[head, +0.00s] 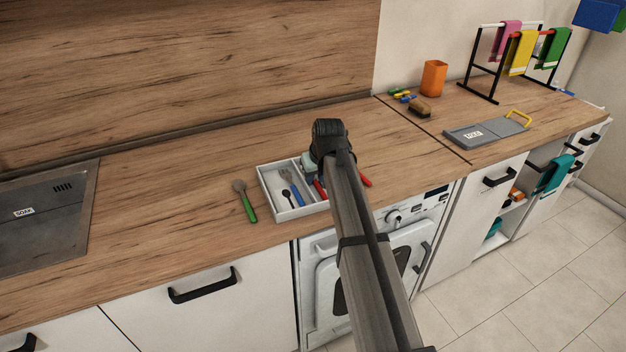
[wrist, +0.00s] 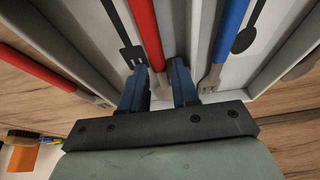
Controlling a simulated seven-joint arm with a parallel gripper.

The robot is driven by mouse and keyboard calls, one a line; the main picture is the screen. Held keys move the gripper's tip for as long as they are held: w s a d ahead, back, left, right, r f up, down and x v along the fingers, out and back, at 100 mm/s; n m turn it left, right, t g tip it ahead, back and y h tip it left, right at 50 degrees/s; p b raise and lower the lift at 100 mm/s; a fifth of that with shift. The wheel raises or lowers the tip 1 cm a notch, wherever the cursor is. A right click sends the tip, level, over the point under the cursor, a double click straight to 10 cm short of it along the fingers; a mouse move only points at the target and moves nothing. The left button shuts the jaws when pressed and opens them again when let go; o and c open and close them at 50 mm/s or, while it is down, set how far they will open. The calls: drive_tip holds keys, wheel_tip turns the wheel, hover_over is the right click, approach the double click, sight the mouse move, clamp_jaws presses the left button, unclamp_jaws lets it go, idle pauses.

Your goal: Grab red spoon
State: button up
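A utensil with a red handle (wrist: 147,32) lies in a compartment of the white tray; part of its red handle (head: 320,188) also shows in the head view. A second red-handled utensil (wrist: 40,65) lies on the counter outside the tray; its handle (head: 365,180) shows right of my arm in the head view. I see no clear contact.
The white tray (head: 267,195) also holds a blue-handled fork (head: 296,195), a black spoon (wrist: 246,38) and a black slotted tool (wrist: 129,48). Its dividers stand close to my fingers. A green-handled spoon (head: 247,205) lies left of it. A sink (head: 50,220) is far left.

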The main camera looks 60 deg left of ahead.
clamp_jaws()
